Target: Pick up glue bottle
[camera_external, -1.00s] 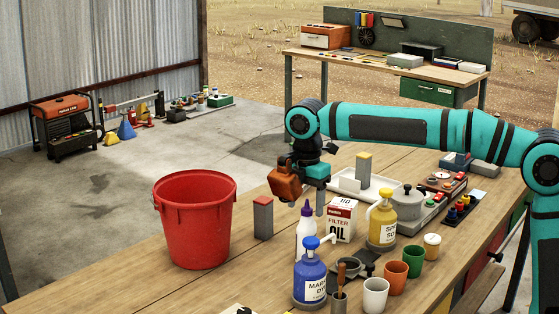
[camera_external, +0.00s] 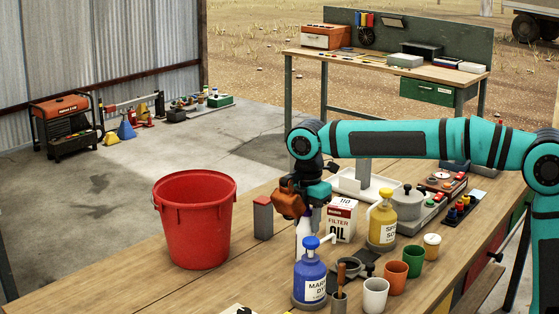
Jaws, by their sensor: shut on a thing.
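The glue bottle (camera_external: 301,236) is white and stands upright on the wooden workbench, behind the blue pump bottle. Its purple cap, seen a second ago, is now hidden by my gripper. My gripper (camera_external: 307,219) points down over the bottle's top and is shut on it. The fingers are partly hidden, so the exact grip on the cap or neck is hard to see.
A blue pump bottle (camera_external: 310,279) stands close in front. The oil filter box (camera_external: 341,220) and yellow pump bottle (camera_external: 382,222) stand to the right. A red bucket (camera_external: 195,225) and grey block (camera_external: 263,220) are left. Cups (camera_external: 375,294) stand at front right.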

